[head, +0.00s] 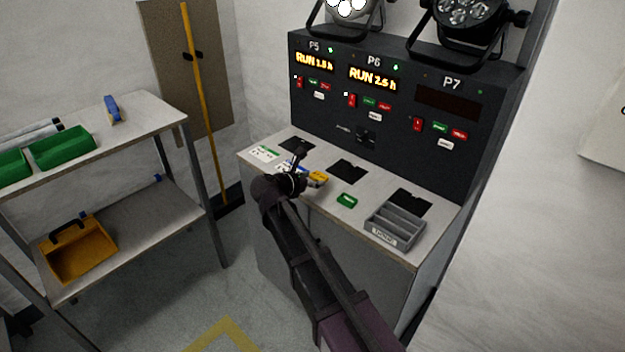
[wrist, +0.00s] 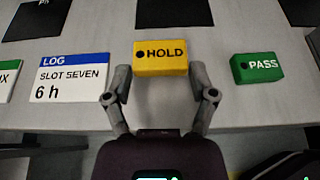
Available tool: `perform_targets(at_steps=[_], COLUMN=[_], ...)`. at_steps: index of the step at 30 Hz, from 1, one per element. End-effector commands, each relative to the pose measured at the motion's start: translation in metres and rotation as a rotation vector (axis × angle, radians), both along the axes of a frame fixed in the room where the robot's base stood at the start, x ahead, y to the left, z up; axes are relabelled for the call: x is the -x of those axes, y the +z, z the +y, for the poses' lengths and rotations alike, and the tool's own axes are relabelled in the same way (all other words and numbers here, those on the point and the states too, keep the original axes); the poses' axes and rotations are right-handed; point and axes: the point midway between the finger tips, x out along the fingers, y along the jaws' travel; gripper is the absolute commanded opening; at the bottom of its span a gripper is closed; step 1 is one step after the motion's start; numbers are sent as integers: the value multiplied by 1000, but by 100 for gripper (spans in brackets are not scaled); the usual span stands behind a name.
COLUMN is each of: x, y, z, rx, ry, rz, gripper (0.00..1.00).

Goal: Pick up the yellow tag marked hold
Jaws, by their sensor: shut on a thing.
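The yellow tag marked HOLD (wrist: 161,58) is a small block with black letters and a black dot. In the wrist view it sits between the two fingertips of my gripper (wrist: 161,77), which is shut on it, one finger at each side. In the head view the yellow tag (head: 318,179) shows on the grey counter, partly hidden by my gripper (head: 300,173). Whether it is clear of the surface I cannot tell.
A green PASS tag (wrist: 258,67) lies to the right and a white-and-blue LOG card (wrist: 70,78) to the left. A grey divided tray (head: 395,228) stands at the counter's right. The dark panel (head: 370,110) rises behind. A shelf unit (head: 110,170) stands left.

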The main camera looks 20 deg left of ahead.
Motion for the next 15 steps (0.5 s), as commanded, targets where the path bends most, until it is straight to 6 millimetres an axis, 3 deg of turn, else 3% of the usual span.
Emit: perform_targets(at_steps=[4, 15], x=[3, 79], y=[18, 21], z=[-2, -54], rx=[0, 1], ry=[0, 3], rz=[0, -1], gripper=[41, 41])
